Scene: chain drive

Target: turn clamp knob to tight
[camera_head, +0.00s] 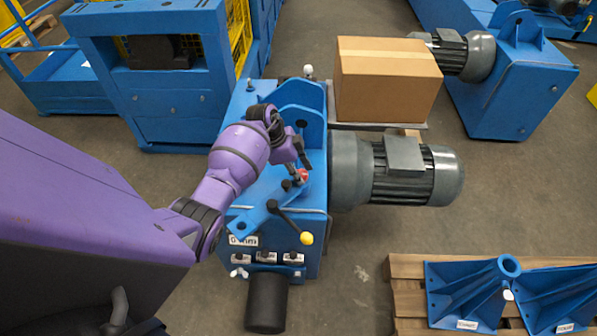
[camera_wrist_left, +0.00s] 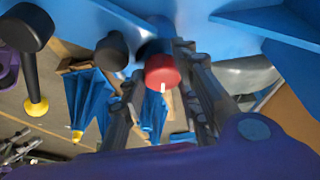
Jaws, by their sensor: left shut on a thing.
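The clamp knob (camera_head: 302,176) is small and red, on top of the blue chain drive machine (camera_head: 262,188). In the left wrist view the red knob (camera_wrist_left: 162,72) shows a short white mark on its face, pointing toward the bottom of the picture. My left gripper (camera_head: 298,166) reaches the knob from above and left. Its fingers (camera_wrist_left: 160,62) lie on both sides of the knob, shut on it. The fingers partly hide the knob's sides. My right gripper is not in view.
A black lever with a yellow ball (camera_head: 307,238) stands close in front of the knob. A grey motor (camera_head: 405,170) juts out to the right. A cardboard box (camera_head: 385,78) sits behind it. A pallet with blue brackets (camera_head: 470,290) lies at the lower right.

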